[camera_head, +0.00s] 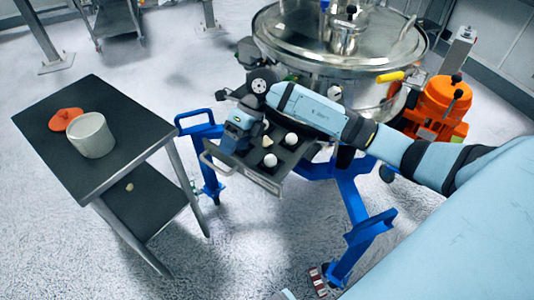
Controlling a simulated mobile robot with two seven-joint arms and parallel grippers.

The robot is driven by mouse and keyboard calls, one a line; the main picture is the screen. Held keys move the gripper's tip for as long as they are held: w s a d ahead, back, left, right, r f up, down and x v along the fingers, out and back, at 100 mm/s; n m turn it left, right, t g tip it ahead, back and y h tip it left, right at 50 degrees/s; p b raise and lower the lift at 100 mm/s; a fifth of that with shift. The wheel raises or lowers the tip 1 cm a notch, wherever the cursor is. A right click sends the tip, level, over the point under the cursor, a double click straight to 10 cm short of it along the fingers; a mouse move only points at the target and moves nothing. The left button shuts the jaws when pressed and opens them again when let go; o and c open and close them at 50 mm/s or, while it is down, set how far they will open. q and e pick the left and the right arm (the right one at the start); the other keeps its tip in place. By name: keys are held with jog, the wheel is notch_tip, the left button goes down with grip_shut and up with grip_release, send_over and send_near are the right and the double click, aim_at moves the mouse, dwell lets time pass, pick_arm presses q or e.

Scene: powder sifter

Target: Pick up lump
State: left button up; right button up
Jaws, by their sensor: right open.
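Several pale lumps lie in the dark drawer-like tray (254,177) at the front of the sifter. One round white lump (270,160) is near the tray's front, another white lump (291,138) is farther back, and a beige angular lump (267,142) is between them. My right gripper (231,146) is open over the left part of the tray, pointing down, just left of the lumps. Its fingertips are small and partly hidden, so I cannot tell whether anything is between them. My left gripper is not in view.
The steel sifter (340,50) on its blue frame (350,195) stands behind the tray, with an orange motor (440,105) at right. A dark two-level table (45,125) at left holds a white pot (92,137) and orange lid (66,119). A small beige piece (130,187) lies on its lower shelf.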

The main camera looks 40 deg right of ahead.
jog(key=w+d+r+m+h+b, duration=0.15)
jog(key=w+d+h, duration=0.25)
jog(key=d+h, duration=0.55)
jog(key=y, duration=0.3)
send_over(267, 140)
jog(key=shift+t+h, duration=0.25)
jog(key=shift+t, duration=0.15)
jog(key=f, duration=0.6)
jog(key=shift+s+a+b, duration=0.3)
jog(key=shift+a, duration=0.05)
jog(key=shift+w+d+f, duration=0.15)
jog(key=shift+f, duration=1.45)
jog(key=shift+w+d+f, duration=0.15)
jog(key=shift+f, duration=1.45)
jog(key=c, duration=1)
